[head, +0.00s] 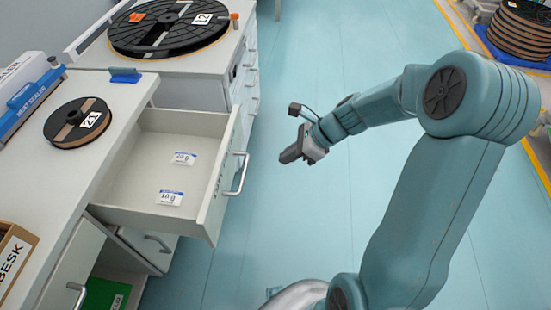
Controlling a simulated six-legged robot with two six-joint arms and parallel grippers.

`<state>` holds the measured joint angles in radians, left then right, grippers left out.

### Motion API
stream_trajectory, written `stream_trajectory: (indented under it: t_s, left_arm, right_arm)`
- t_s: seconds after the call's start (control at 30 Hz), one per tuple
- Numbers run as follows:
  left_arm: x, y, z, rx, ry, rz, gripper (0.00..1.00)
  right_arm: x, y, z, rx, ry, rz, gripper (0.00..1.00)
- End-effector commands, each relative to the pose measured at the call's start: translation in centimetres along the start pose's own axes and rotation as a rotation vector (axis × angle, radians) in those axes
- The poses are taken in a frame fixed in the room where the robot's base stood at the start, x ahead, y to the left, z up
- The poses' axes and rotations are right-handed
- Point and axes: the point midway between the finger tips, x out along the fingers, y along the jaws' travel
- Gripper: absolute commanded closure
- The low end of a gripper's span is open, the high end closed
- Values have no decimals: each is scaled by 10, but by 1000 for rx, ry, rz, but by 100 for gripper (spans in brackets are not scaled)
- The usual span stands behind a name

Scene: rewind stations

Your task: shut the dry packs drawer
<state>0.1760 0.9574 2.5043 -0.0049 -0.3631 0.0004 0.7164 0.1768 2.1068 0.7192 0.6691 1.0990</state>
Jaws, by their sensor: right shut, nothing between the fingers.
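The drawer (133,207) is pulled out from the counter on the left. Two small white packs with blue print lie inside it, one pack (185,158) farther back and one pack (170,197) nearer. Its front panel (218,190) carries a silver bar handle (238,174); any writing on the panel is too slanted to read. My right gripper (287,157) is shut and empty, in the air to the right of the handle and apart from it. My left gripper is not in view.
The counter (60,170) holds a small reel (77,123) marked 21, a blue-and-white box (28,95) and a brown box (12,255). A large reel (165,30) marked 12 lies behind. Floor (300,215) right of the drawer is clear; stacked reels (520,30) stand far right.

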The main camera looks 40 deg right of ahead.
Motion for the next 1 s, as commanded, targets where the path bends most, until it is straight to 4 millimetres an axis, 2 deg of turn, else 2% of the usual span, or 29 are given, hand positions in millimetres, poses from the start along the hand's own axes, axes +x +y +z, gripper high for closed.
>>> stream_trajectory:
  t_s: [0.03, 0.2, 0.37, 0.4, 0.63, 1.0]
  left_arm:
    - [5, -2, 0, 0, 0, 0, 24]
    - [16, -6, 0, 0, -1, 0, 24]
    - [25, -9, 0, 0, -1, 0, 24]
    - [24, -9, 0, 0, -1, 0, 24]
    - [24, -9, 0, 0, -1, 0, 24]
    - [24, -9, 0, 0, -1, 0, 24]
  right_arm:
    - [13, 1, -2, -2, 1, 6, 100]
    - [52, 0, -2, -4, 0, 8, 100]
    - [86, 0, -1, -5, 1, 8, 100]
    - [90, -1, 4, -7, 0, 7, 100]
    - [110, -2, 24, -6, 0, 5, 100]
    - [113, -2, 27, -5, 0, 4, 100]
